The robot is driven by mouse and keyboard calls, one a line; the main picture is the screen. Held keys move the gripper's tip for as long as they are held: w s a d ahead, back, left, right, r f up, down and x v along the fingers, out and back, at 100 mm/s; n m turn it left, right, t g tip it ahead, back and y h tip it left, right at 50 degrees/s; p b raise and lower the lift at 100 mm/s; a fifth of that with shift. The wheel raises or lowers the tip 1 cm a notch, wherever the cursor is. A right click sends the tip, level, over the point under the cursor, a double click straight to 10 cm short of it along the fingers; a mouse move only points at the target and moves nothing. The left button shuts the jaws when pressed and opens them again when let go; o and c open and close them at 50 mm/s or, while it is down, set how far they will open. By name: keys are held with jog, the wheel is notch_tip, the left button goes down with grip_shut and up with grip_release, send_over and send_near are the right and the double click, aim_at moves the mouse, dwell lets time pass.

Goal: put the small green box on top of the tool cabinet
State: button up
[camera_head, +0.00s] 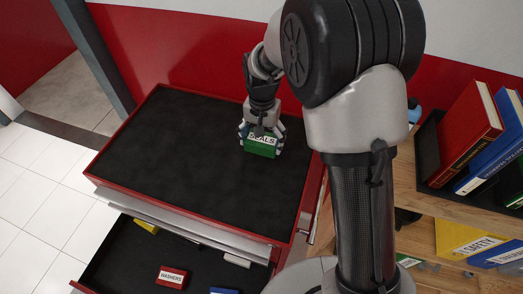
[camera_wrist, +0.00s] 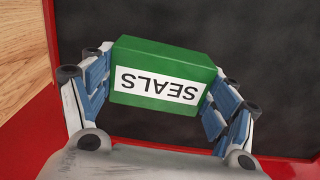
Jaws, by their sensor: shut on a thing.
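The small green box (camera_head: 261,147) has a white label reading SEALS. My gripper (camera_head: 261,138) is shut on it, with a finger on each side. In the wrist view the green box (camera_wrist: 165,75) sits between the blue-padded fingers of my gripper (camera_wrist: 160,85). The box is over the black top of the red tool cabinet (camera_head: 190,150), toward its right side. The cabinet top also fills much of the wrist view (camera_wrist: 270,60). I cannot tell whether the box touches the top or is slightly above it.
An open drawer (camera_head: 120,262) below the top holds a red WASHERS box (camera_head: 172,277), a yellow box (camera_head: 146,226) and a blue box (camera_head: 224,291). A wooden shelf (camera_head: 432,205) with books stands at right. The left and middle of the cabinet top are clear.

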aim_at(262, 149)
jog(key=shift+f+b, duration=0.5)
jog(key=shift+f, duration=1.75)
jog(key=shift+f, duration=0.15)
jog(key=o, duration=1.1)
notch_tip(262, 149, up, 12)
jog(key=p, duration=0.2)
jog(key=shift+r+p, duration=0.2)
jog(key=shift+p, duration=0.15)
